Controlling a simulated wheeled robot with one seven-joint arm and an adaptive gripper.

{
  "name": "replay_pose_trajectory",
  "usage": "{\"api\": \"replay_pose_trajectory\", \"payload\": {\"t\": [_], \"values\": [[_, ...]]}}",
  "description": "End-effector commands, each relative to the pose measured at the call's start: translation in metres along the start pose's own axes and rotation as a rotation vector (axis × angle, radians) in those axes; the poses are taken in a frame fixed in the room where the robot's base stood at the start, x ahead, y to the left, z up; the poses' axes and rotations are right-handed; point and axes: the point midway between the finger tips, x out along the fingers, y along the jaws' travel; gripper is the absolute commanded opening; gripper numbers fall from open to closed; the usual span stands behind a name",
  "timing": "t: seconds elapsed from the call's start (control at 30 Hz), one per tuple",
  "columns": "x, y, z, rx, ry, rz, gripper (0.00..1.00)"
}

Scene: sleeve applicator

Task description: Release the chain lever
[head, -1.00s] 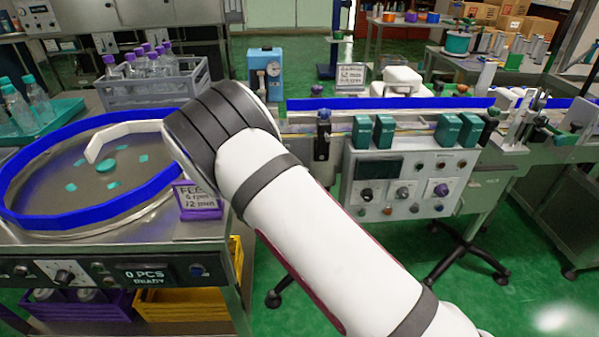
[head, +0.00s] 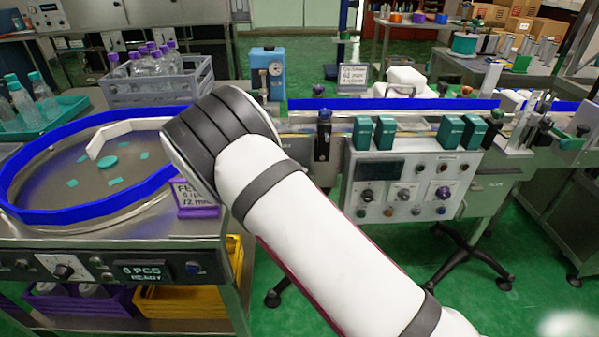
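I cannot tell for sure which part is the chain lever. A black upright piece with a dark round knob (head: 323,132) stands at the left end of the conveyor (head: 400,127), just right of my arm. Another dark-knobbed handle (head: 495,116) stands at the right of the teal blocks, and a slim upright lever with a dark knob (head: 543,126) is farther right. My white arm crosses the middle of the view, and its dark-banded joint is in front of the feeder table's right side. My gripper is not visible, so its contact with any lever cannot be seen.
A round feeder bowl with a blue rim (head: 95,213) is at the left. A grey crate of bottles (head: 160,90) stands behind it. A control box with knobs (head: 410,187) hangs below the conveyor.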

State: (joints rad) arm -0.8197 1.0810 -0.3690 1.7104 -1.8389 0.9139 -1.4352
Motion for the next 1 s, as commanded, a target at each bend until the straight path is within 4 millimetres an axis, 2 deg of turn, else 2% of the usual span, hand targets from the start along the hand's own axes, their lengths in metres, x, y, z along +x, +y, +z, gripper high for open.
{"api": "replay_pose_trajectory", "payload": {"t": [1.0], "values": [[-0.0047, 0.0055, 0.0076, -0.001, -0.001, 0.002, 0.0]]}}
